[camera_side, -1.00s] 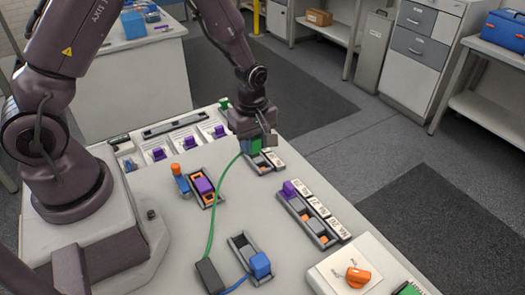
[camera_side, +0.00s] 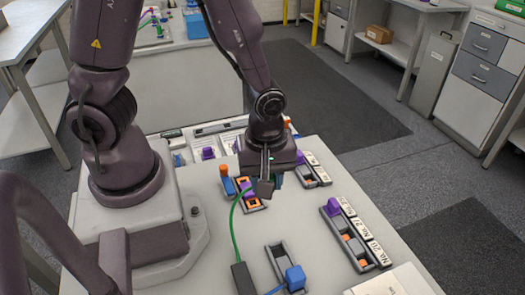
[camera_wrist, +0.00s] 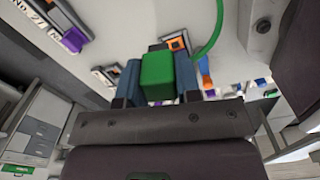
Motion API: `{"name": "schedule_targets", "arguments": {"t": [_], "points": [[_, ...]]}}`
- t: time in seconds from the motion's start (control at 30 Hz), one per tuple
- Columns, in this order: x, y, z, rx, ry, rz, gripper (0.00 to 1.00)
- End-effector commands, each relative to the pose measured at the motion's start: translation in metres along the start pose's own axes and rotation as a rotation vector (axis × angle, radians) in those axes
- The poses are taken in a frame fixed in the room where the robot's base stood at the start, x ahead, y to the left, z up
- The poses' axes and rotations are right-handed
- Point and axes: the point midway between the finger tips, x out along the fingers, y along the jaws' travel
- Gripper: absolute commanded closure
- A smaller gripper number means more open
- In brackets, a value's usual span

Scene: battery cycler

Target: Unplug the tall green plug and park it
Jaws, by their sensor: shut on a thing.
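The green plug (camera_wrist: 157,76) sits between the two blue-grey fingers of my gripper (camera_wrist: 158,84) in the wrist view, and the jaws are shut on it. In the side view my gripper (camera_side: 265,186) hangs over the middle of the bench, and my wrist hides most of the plug. A green cable (camera_side: 234,222) arcs from a dark grey box (camera_side: 243,279) up to the gripper. It also shows in the wrist view (camera_wrist: 213,36). The plug appears clear of the sockets, but its lower end is hidden.
A labelled strip with a purple plug (camera_side: 332,207) lies right. A blue plug (camera_side: 295,277) sits in a front holder. Bare bench lies between these.

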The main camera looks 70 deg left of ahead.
Motion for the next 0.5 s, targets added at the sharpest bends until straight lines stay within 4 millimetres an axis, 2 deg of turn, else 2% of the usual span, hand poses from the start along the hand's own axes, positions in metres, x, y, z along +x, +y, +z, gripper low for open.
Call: {"name": "schedule_targets", "arguments": {"t": [0.03,0.1,0.3,0.5], "points": [[0.006,0.0,0.015,0.022,0.002,-0.003,0.96],[0.013,0.0,0.031,0.025,0.003,-0.002,0.96],[0.03,0.002,0.067,-0.039,0.003,0.001,0.96],[0.035,0.014,0.072,-0.185,0.001,0.002,0.96]]}}
